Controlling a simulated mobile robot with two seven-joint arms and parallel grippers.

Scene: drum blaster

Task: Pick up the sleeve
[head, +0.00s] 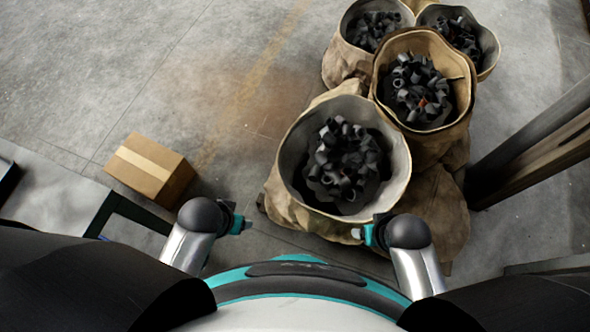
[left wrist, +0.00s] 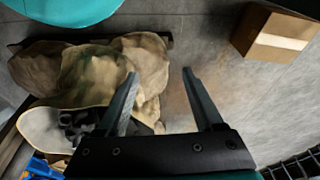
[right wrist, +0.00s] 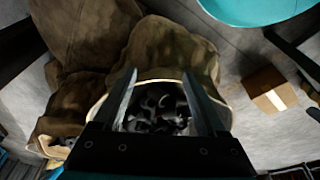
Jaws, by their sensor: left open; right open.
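Dark grey, short tube-like sleeves (head: 345,160) lie heaped in the nearest open sack (head: 290,155), in front of me and right of centre. The pile of sleeves also shows in the right wrist view (right wrist: 157,105), between and beyond the fingers. My right gripper (right wrist: 158,85) is open and empty above that sack; in the head view it (head: 358,234) is at the sack's near right rim. My left gripper (left wrist: 188,72) is open and empty, pointing at floor beside a sack; in the head view it (head: 246,225) is left of the nearest sack. No single sleeve stands apart from the pile.
Several more sacks of dark pieces stand behind, one with a reddish bit among them (head: 462,75). A cardboard box (head: 150,168) lies on the floor at left. A dark post (head: 535,140) rises at right. The concrete floor at the upper left is clear.

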